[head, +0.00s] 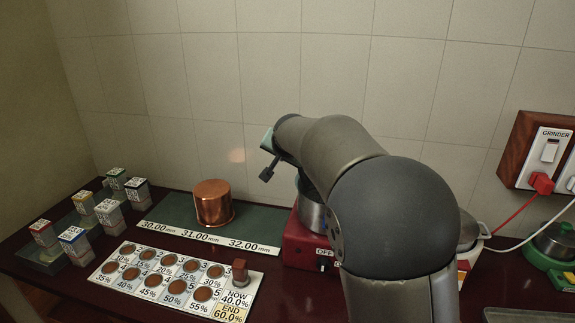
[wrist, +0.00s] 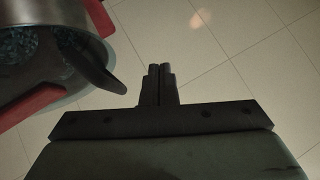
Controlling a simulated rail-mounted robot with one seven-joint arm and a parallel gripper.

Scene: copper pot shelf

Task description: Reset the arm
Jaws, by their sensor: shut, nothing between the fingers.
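My gripper (head: 267,173) is at the end of my bent arm in the head view, held up in the air in front of the tiled wall, left of and above the red appliance (head: 306,245). In the wrist view my gripper's fingertips (wrist: 160,69) are together, with nothing between them and the tiled wall behind. A steel vessel (wrist: 92,55) with red parts at its edge shows at the upper left of the wrist view, apart from the fingers. My arm hides part of the red appliance and the steel vessel (head: 311,215) on it in the head view.
A copper pot (head: 213,204) stands on a green mat (head: 261,226). In front lies a percentage card (head: 118,281) with brown discs and a small brown-topped peg (head: 240,271). Several labelled jars (head: 107,217) stand left. A grinder switch (head: 549,148) and green appliance (head: 540,253) are right.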

